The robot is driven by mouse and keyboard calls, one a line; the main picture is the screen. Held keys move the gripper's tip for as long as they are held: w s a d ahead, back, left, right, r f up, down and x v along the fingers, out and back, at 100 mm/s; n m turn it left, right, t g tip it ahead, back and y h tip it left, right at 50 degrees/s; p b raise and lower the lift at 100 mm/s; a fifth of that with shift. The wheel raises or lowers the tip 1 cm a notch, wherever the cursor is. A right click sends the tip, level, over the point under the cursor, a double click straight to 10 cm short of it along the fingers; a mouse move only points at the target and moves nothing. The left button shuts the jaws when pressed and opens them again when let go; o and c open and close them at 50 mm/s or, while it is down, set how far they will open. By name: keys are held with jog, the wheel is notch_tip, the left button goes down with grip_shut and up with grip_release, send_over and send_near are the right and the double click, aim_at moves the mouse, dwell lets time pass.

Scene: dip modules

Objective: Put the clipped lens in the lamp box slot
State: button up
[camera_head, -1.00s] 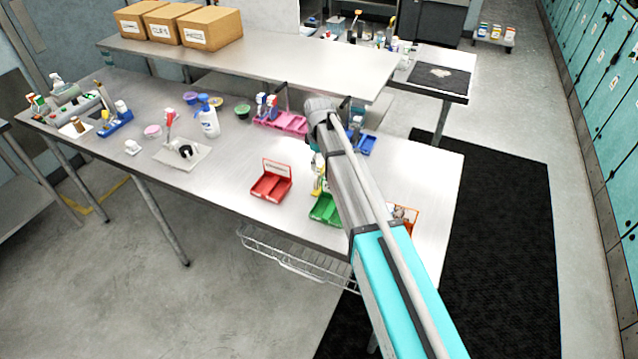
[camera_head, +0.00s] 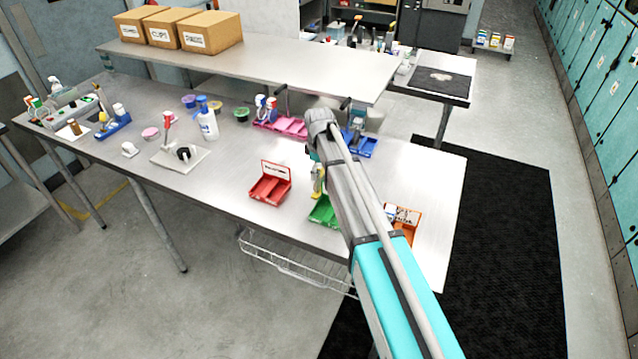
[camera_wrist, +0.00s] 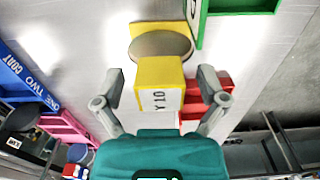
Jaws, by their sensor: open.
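The clipped lens shows in the wrist view as a brownish round lens (camera_wrist: 160,45) with a yellow clip (camera_wrist: 158,85) marked "Y 10". My gripper (camera_wrist: 161,88) is open, with one finger on each side of the yellow clip and a visible gap on both sides. In the head view the yellow clip (camera_head: 318,179) stands by the green box (camera_head: 323,212), partly behind my arm. I cannot tell which box is the lamp box. A red box (camera_head: 270,188) with a white sign has slots in front. It also shows in the wrist view (camera_wrist: 222,84).

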grip_shut()
dwell(0.4)
jog(key=shift+r, duration=0.15)
notch_tip(320, 180, up, 18)
jog(key=p, duration=1.8)
dwell(0.3)
